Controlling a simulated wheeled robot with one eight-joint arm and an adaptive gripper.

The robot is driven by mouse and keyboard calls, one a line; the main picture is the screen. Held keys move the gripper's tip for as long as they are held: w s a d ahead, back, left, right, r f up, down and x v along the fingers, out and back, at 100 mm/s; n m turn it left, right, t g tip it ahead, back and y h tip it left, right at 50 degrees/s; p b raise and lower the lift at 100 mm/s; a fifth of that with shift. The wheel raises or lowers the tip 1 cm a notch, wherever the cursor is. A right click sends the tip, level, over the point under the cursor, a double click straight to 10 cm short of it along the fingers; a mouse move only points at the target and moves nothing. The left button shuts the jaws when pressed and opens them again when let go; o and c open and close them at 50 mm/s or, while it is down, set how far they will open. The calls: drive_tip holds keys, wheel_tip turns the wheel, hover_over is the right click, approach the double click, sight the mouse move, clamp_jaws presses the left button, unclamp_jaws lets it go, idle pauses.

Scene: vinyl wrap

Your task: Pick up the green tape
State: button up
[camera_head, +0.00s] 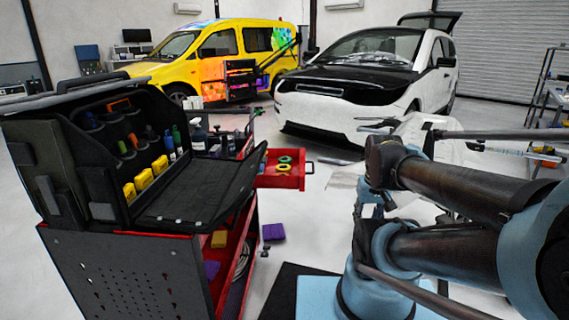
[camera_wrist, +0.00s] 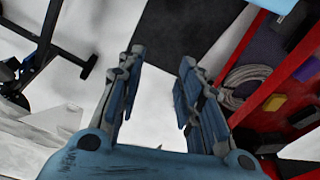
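The green tape (camera_head: 285,159) is a small ring lying in the open red drawer (camera_head: 300,182) of the tool cart in the head view. A yellow ring (camera_head: 283,168) lies close beside it on the near side. My gripper (camera_wrist: 162,58) is open in the wrist view, with nothing between its fingers. The wrist view shows floor and the cart's side beyond the fingers, and I cannot make out the green tape there. In the head view my arm is to the right of the drawer, apart from the tape.
A black open tool case (camera_head: 190,205) stands on the red cart. A white car (camera_head: 375,85) and a yellow van (camera_head: 215,50) stand behind. Coiled cable (camera_wrist: 243,85) sits on the cart's shelf. Floor between cart and arm is mostly clear.

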drive_tip(key=shift+o, duration=1)
drive_tip(key=o, duration=0.6)
drive_tip(key=shift+a+r, duration=0.3)
drive_tip(key=shift+r, duration=0.5)
drive_tip(key=w+a+r+n, duration=0.1)
drive_tip(key=w+a+r, duration=0.1)
drive_tip(key=w+r, duration=0.35)
drive_tip(key=w+a+r+n+t+y, duration=0.1)
drive_tip(key=w+a+r, duration=0.15)
drive_tip(key=w, duration=0.55)
drive_tip(key=w+a+r+n, duration=0.1)
drive_tip(key=w+a+r, duration=0.25)
drive_tip(key=w, duration=0.35)
drive_tip(key=n+y, duration=0.1)
drive_tip(key=n, duration=0.2)
hover_over(288, 161)
drive_tip(key=shift+t, duration=0.4)
drive_tip(key=f, duration=1.1)
drive_tip(key=shift+s, duration=0.2)
drive_tip(key=shift+w+x, duration=0.15)
drive_tip(key=shift+x, duration=0.8)
drive_tip(key=shift+w+x, duration=0.15)
drive_tip(key=shift+x, duration=0.8)
drive_tip(key=shift+w+a+f, duration=0.2)
drive_tip(key=shift+a+f, duration=0.1)
drive_tip(key=shift+f, duration=0.2)
